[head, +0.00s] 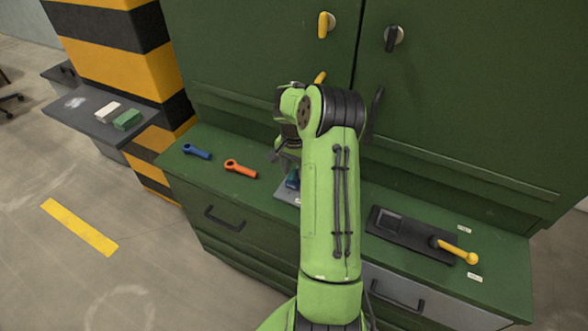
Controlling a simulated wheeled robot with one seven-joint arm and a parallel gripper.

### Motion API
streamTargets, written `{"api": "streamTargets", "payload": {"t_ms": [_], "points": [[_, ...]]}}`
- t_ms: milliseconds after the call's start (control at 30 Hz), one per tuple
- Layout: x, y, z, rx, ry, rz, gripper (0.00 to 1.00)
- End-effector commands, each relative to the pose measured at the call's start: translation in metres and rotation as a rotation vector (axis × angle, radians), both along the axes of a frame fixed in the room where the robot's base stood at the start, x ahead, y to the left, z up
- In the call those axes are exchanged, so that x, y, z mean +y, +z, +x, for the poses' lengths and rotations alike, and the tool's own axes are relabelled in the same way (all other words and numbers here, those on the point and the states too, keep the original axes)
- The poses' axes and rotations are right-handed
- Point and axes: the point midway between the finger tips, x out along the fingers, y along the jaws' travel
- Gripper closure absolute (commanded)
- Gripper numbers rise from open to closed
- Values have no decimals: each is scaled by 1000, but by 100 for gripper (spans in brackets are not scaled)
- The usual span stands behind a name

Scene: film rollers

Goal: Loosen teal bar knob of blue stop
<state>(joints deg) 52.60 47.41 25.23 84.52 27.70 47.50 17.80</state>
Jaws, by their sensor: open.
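A blue part, seemingly the blue stop (292,182), stands on a light grey plate (284,196) on the green cabinet's ledge. My green arm covers much of it. I cannot clearly make out the teal bar knob, which is hidden or too small to tell. My gripper (281,154) is above and slightly left of the blue part, partly hidden by my own wrist. It is open, and no held object shows.
A dark plate with a yellow lever (456,251) is at right. Cabinet doors (258,50) with handles rise behind.

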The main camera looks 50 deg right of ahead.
Motion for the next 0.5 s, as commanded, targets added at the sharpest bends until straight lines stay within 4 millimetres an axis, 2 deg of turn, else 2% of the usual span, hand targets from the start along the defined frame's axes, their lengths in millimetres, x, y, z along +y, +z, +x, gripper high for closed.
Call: {"api": "streamTargets", "payload": {"t_ms": [200, 500], "points": [[0, 0, 0, 0, 0, 0, 57], [0, 0, 0, 0, 0, 0, 100]]}}
